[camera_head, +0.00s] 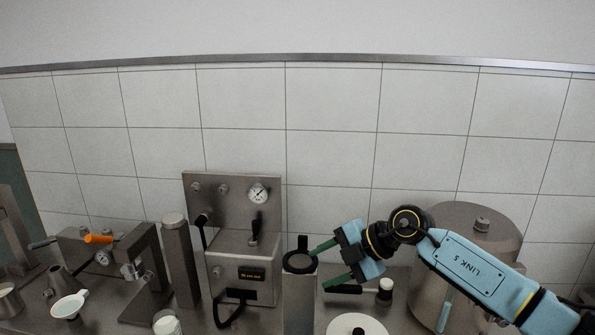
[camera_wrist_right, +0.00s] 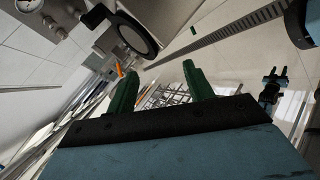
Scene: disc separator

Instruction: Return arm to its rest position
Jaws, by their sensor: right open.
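My right arm comes in from the right in the head view. Its gripper (camera_head: 319,268) points left with its two green fingers apart and nothing between them. The fingertips are beside the top of a grey post (camera_head: 299,300) that carries a dark ring (camera_head: 300,262). I cannot tell whether they touch it. In the right wrist view the open gripper (camera_wrist_right: 160,70) shows empty fingers, with a dark round ring (camera_wrist_right: 138,34) beyond them. My left gripper does not show in the head view.
A steel panel with a gauge (camera_head: 258,194) stands left of the post. A large lidded steel pot (camera_head: 455,220) stands behind my right forearm. A white round piece (camera_head: 357,326) is at the front. A black-handled tool (camera_head: 385,291) lies under the gripper. Open air lies above.

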